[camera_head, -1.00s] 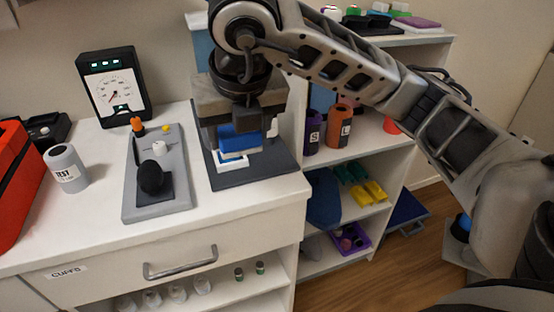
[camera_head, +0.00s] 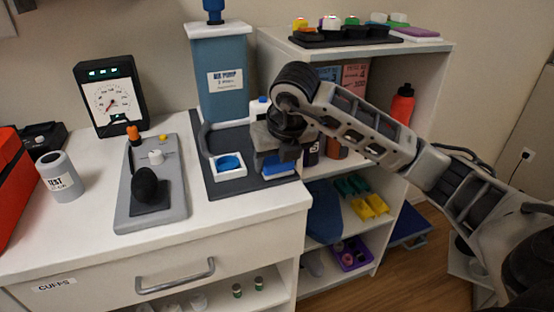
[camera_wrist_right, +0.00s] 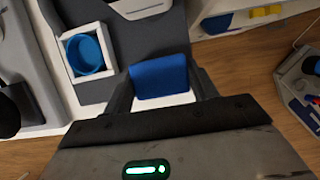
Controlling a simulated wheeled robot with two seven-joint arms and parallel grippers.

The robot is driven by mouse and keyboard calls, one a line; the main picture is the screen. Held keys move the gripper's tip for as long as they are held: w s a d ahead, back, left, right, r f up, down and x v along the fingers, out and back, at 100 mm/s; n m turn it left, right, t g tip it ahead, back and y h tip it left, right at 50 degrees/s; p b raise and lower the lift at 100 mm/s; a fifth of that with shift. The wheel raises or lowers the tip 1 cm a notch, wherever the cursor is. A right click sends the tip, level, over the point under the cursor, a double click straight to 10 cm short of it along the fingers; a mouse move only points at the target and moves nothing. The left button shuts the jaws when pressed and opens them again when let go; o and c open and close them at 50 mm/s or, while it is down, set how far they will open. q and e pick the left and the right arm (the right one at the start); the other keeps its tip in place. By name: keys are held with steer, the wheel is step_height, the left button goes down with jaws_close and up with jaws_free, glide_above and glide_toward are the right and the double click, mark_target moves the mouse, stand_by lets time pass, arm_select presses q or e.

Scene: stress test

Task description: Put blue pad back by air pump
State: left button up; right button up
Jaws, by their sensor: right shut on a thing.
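The blue pad (camera_head: 280,167) is in my right gripper (camera_head: 274,155), near the right front of a dark grey mat. In the right wrist view the blue pad (camera_wrist_right: 158,78) lies between the two fingers of the gripper (camera_wrist_right: 162,88). Whether the pad touches the mat is hard to tell. The air pump (camera_head: 222,92), a blue-grey box with a white top and label, stands behind the mat. A white square holder (camera_head: 214,172) with a round blue inside sits on the mat, left of the gripper. It also shows in the right wrist view (camera_wrist_right: 70,62). My left gripper is not in view.
The dark mat (camera_head: 240,187) lies on the white counter (camera_head: 215,212). A grey panel (camera_head: 178,205) with a black bulb, a gauge (camera_head: 112,95) and a grey TEST cylinder (camera_head: 60,176) stand to the left. An open shelf (camera_head: 360,52) stands to the right.

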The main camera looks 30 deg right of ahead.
steer(key=shift+f, duration=0.25)
steer(key=o, duration=0.9)
steer(key=shift+r, duration=0.25)
arm_select(q)
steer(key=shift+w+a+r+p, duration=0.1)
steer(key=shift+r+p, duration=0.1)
steer(key=shift+p, duration=0.5)
arm_select(e)
steer(key=v, duration=1.1)
steer(key=shift+s+a+r, duration=0.15)
steer(key=shift+s+r, duration=0.1)
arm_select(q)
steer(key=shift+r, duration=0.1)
